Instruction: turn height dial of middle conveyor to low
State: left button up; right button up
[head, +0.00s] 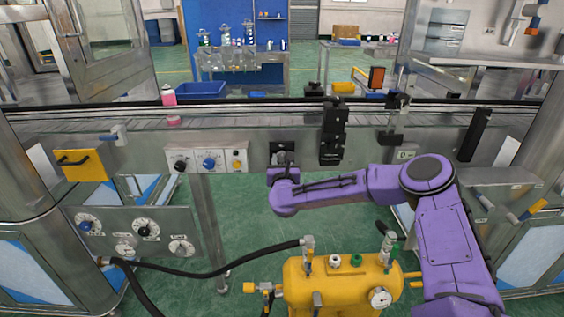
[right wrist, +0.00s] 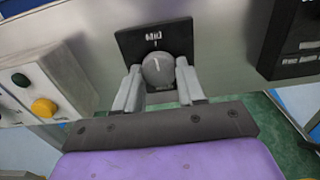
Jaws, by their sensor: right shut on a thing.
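The height dial is a round grey knob (right wrist: 158,70) on a black square plate (right wrist: 150,40), with a label above it, in the right wrist view. A light pointer line on the knob points up and slightly left. My right gripper (right wrist: 158,88) has one finger on each side of the knob and is shut on it. In the head view the dial's dark plate (head: 283,152) is on the conveyor's front panel, and my right gripper (head: 283,172) is in front of it, hiding the knob. My left gripper is not in view.
A panel with black, blue and yellow knobs (head: 209,161) is left of the dial. A black bracket (head: 333,135) stands to its right. A yellow tank (head: 340,280) with a hose is below. A pink bottle (head: 169,96) stands at the conveyor.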

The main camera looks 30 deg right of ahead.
jog(key=shift+n+b, duration=0.3)
jog(key=shift+n, duration=0.8)
jog(key=n, duration=0.2)
jog(key=shift+n, duration=0.4)
jog(key=n, duration=0.5)
jog(key=shift+s+d+r, duration=0.1)
jog(key=shift+r, duration=0.05)
jog(key=n+p, duration=0.1)
jog(key=n, duration=0.5)
jog(key=shift+r+n+p, duration=0.1)
jog(key=shift+n+p, duration=0.3)
jog(key=n+p, duration=0.1)
jog(key=n, duration=0.2)
jog(key=shift+n, duration=0.3)
jog(key=shift+n+p, duration=0.35)
jog(key=shift+n, duration=1.25)
